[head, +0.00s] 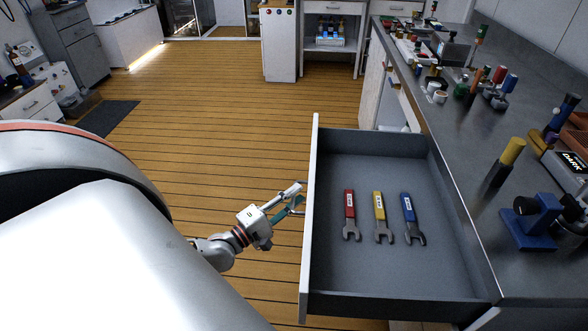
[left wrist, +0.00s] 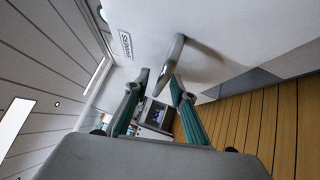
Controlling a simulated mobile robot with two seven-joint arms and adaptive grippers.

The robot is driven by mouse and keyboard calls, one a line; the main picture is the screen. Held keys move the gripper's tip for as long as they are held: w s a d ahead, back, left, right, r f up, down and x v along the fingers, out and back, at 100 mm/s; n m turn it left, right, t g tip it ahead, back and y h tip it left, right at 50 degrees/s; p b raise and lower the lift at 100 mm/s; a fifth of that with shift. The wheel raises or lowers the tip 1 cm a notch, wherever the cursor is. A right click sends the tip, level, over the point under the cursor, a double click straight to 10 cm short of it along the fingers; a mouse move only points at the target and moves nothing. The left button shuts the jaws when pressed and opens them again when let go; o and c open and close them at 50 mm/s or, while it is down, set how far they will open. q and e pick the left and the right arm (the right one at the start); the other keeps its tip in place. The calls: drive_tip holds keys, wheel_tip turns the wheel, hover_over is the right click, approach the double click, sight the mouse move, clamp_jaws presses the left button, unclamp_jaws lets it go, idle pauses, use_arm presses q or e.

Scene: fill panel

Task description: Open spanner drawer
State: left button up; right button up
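The spanner drawer (head: 390,275) stands pulled well out from the grey-topped counter. Inside lie a red spanner (head: 349,214), a yellow spanner (head: 380,216) and a blue spanner (head: 411,218), side by side. My left gripper (head: 296,194) is at the outer side of the white drawer front (head: 311,200). In the left wrist view the gripper (left wrist: 158,78) is open, with its green-padded fingers apart. The grey drawer handle (left wrist: 173,58) shows at and just beyond the fingertips, partly between them; I cannot tell whether they touch. A label (left wrist: 126,44) is on the drawer front. My right gripper is not in view.
The counter (head: 460,130) at the right holds many coloured tools and small parts. A blue vise-like tool (head: 535,222) stands near its edge beside the drawer. The wooden floor (head: 230,110) left of the drawer is clear. A dark mat (head: 107,118) lies at the left.

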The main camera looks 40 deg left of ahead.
use_arm(q)
drive_tip(key=shift+s, duration=0.1)
drive_tip(key=s+a+f, duration=0.1)
drive_tip(key=s, duration=1)
drive_tip(key=shift+s+a+f, duration=0.3)
drive_tip(key=shift+a, duration=0.05)
